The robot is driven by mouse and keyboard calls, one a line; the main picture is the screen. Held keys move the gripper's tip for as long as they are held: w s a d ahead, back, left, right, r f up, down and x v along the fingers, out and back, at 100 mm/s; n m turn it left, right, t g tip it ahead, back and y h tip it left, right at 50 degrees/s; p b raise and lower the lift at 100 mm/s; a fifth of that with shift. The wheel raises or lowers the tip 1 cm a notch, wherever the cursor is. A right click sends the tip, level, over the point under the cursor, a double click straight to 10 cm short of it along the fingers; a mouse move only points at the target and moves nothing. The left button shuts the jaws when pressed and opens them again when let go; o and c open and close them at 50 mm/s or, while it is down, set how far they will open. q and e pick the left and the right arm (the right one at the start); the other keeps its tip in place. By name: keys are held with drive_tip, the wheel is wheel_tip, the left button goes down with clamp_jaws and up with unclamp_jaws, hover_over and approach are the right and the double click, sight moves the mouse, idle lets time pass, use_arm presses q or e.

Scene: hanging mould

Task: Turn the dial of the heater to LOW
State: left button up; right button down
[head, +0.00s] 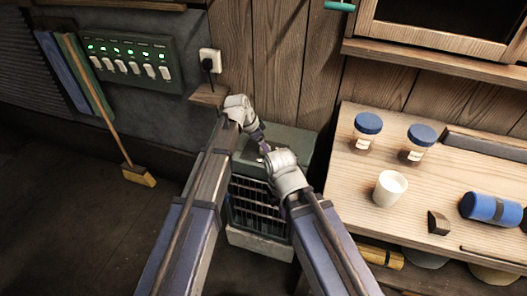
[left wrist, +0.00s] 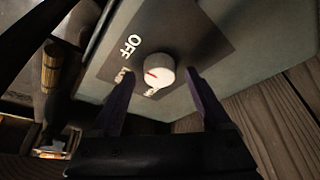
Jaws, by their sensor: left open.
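The heater (head: 292,142) is a grey-green box with a front grille, standing on the floor against the wooden wall. In the left wrist view, its white round dial (left wrist: 160,68) sits on a dark label plate (left wrist: 190,35) marked OFF and LOW, with a third word partly hidden by the dial. The dial's red mark points toward the label side; I cannot tell exactly which word it meets. My left gripper (left wrist: 160,76) is open, its purple fingers on either side of the dial. My right gripper (head: 282,163) is close by above the heater; its fingers are hidden.
A wooden workbench (head: 345,165) with blue-lidded jars (head: 367,130), a white cup (head: 389,187) and a blue roll (head: 490,208) is close on the right. A switch panel (head: 130,62) and a plugged socket (head: 210,62) are on the wall. A broom (head: 138,175) leans at left.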

use_arm(q)
drive_tip(key=shift+d+f, duration=0.1)
drive_tip(key=shift+f, duration=0.1)
clamp_jaws()
idle(0.6)
